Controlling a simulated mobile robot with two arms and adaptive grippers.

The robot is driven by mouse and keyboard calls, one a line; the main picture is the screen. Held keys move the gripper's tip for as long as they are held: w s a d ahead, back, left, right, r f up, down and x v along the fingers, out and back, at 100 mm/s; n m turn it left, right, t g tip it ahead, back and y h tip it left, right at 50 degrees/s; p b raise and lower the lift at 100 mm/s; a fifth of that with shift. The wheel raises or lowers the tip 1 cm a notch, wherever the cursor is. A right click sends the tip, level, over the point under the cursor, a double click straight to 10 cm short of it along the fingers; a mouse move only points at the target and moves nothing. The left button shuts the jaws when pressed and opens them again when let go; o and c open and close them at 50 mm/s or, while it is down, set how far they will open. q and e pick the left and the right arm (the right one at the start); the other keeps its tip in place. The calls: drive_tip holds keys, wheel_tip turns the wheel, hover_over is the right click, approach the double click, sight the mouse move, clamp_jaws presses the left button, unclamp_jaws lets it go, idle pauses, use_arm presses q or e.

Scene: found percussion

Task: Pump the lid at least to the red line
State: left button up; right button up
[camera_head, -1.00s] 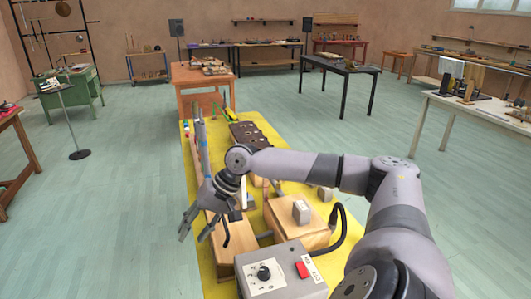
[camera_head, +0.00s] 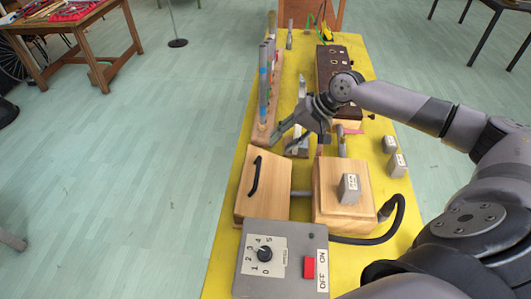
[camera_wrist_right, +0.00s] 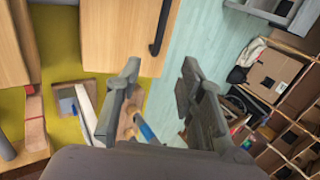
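The lid (camera_head: 263,190) is a tan wooden panel on the yellow-topped table, with a black bar handle (camera_head: 255,176) along it. The lid also shows at the top of the right wrist view (camera_wrist_right: 118,38), with the handle at its edge (camera_wrist_right: 161,30). My right gripper (camera_head: 284,140) is above the table, just beyond the lid's far edge, apart from the handle. In the wrist view its fingers (camera_wrist_right: 160,70) are spread with nothing between them. I cannot make out a red line. My left gripper is not in view.
A grey control box (camera_head: 250,232) with a dial and red switch stands nearest. A wooden box (camera_head: 342,210) with a grey block (camera_head: 348,187) sits right of the lid. A wooden rack (camera_head: 262,133) with upright coloured tubes stands beyond. Open floor lies left.

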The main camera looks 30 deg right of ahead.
sight(260, 161)
drive_tip(key=p+x, duration=0.1)
drive_tip(key=x, duration=0.5)
drive_tip(key=shift+f, duration=0.35)
drive_tip(key=x, duration=0.3)
drive_tip(key=shift+w+a+f, duration=0.15)
drive_tip(key=shift+w+f, duration=0.1)
drive_tip(key=shift+f, duration=0.05)
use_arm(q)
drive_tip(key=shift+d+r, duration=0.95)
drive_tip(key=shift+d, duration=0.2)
use_arm(e)
drive_tip(key=shift+w+a+f, duration=0.15)
drive_tip(key=shift+a+f, duration=0.1)
drive_tip(key=shift+f, duration=0.3)
drive_tip(key=shift+c, duration=0.2)
clamp_jaws()
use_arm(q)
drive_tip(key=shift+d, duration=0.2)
